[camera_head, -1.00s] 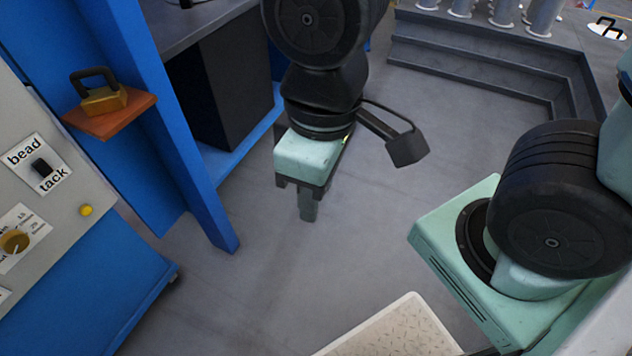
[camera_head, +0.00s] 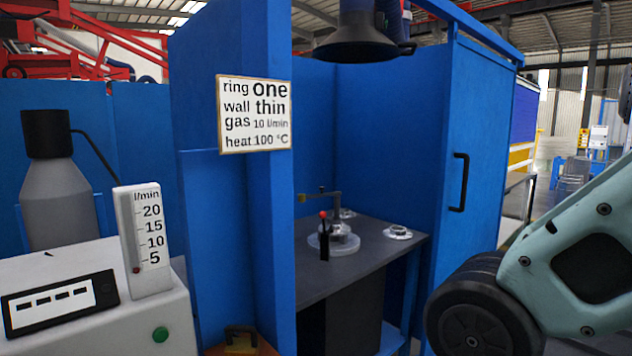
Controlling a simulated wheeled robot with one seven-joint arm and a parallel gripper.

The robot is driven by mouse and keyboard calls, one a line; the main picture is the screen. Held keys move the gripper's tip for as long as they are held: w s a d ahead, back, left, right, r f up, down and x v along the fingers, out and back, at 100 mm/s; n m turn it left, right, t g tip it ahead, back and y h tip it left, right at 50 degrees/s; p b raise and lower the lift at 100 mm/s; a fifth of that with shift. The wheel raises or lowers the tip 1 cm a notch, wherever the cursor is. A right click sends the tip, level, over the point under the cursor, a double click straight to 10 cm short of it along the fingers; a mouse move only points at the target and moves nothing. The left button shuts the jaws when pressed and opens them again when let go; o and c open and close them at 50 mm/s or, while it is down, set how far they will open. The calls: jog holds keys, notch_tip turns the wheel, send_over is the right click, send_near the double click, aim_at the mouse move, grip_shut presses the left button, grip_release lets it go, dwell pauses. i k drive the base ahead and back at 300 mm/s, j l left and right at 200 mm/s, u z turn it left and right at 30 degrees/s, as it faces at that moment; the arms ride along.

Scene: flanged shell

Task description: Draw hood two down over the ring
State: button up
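A dark round extraction hood (camera_head: 362,38) hangs on a duct above the blue booth at the top of the head view. No number shows on it, so I cannot tell if it is hood two. Below it, well apart, a metal ring-like flanged piece (camera_head: 338,240) sits on the dark bench (camera_head: 375,258), with a clamp arm over it and a red-knobbed lever in front. A second, smaller flanged piece (camera_head: 398,232) lies to its right. My gripper is out of view; only a part of my arm shows at the right.
A sign (camera_head: 254,114) on the booth post reads ring one, wall thin, gas 10 l/min, heat 100 °C. A machine (camera_head: 95,305) with a gas gauge (camera_head: 143,240) stands at left. The booth's blue door (camera_head: 480,130) has a black handle.

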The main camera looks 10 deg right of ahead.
aim_at(358, 38)
jog(key=i+l, duration=0.25)
jog(key=l, duration=0.15)
jog(key=i+l, duration=0.3)
jog(key=i+l+u, duration=0.1)
jog(key=i+l, duration=0.15)
jog(key=l, duration=0.25)
jog(key=i+l, duration=0.25)
jog(key=l, duration=0.2)
jog(key=i+l, duration=0.3)
jog(key=l, duration=0.15)
jog(key=j+u, duration=0.05)
